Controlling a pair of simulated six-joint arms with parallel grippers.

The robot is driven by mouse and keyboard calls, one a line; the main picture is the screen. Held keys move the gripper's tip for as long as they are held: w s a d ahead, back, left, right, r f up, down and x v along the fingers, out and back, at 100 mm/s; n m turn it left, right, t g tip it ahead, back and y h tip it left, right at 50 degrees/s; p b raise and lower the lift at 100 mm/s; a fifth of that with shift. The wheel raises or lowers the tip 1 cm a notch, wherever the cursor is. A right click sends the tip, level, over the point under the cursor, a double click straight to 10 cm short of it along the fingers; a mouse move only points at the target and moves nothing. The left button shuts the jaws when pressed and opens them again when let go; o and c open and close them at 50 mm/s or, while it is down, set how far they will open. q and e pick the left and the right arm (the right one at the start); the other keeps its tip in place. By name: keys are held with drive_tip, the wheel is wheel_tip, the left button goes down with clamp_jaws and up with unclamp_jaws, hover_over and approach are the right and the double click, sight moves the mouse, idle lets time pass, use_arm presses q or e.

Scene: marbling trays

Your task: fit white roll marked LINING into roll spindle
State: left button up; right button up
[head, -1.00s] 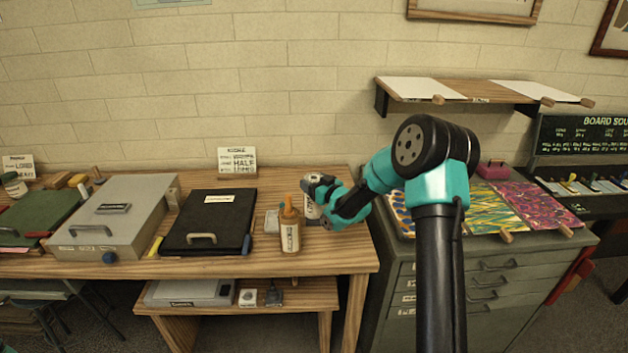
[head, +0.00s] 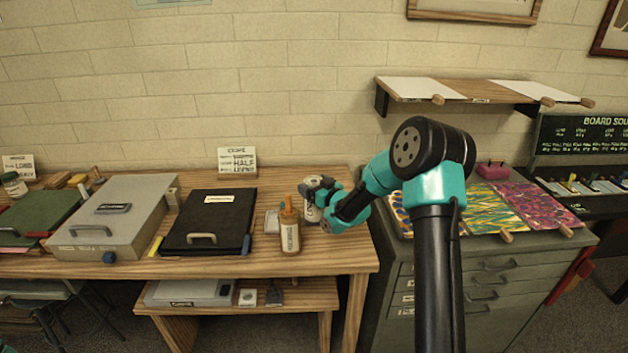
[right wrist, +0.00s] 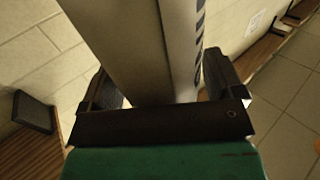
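The white roll (head: 312,213) with dark lettering stands upright near the right end of the wooden table, just right of an orange-capped bottle. My right gripper (head: 318,190) is at the roll's upper part and hides some of it. In the right wrist view the roll (right wrist: 140,50) fills the space between the two dark fingers (right wrist: 165,95), with blue lettering along its right side. Whether the fingers press on it is unclear. I cannot make out the roll spindle in these frames. My left gripper is out of view.
The orange-capped bottle (head: 290,235) stands close left of the roll. A black case (head: 180,238) and a grey case (head: 140,230) lie further left. A drawer cabinet (head: 480,260) with patterned sheets is to the right. A wall shelf (head: 455,92) is above it.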

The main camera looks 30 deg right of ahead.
drive_tip(key=shift+o, duration=0.7)
drive_tip(key=shift+s, duration=0.15)
drive_tip(key=s+d, duration=0.3)
drive_tip(key=s, duration=1.4)
